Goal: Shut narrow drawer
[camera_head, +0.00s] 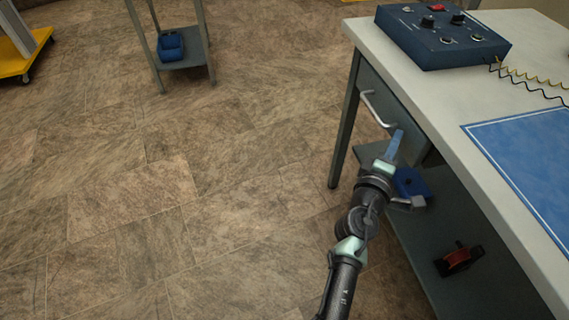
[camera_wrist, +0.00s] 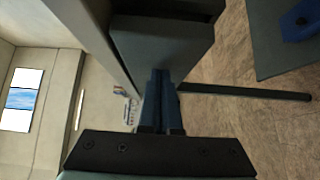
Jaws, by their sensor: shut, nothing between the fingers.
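The narrow drawer (camera_head: 398,117) sits under the top of the workbench at the right and has a pale bar handle (camera_head: 377,110). In the head view I cannot tell how far it stands out. My gripper (camera_head: 397,134) is shut and empty, with its blue fingers at the drawer's near end, to the right of the handle. In the wrist view the shut fingers (camera_wrist: 161,72) point at a grey panel (camera_wrist: 165,45), which looks like the drawer front. The tips are at or very near its edge; contact is unclear. A dark gap shows beyond the panel.
The workbench top (camera_head: 480,100) carries a dark blue control box (camera_head: 443,35) with coiled wires and a blue mat (camera_head: 530,150). A red and black object (camera_head: 459,259) lies on the lower shelf (camera_head: 435,225).

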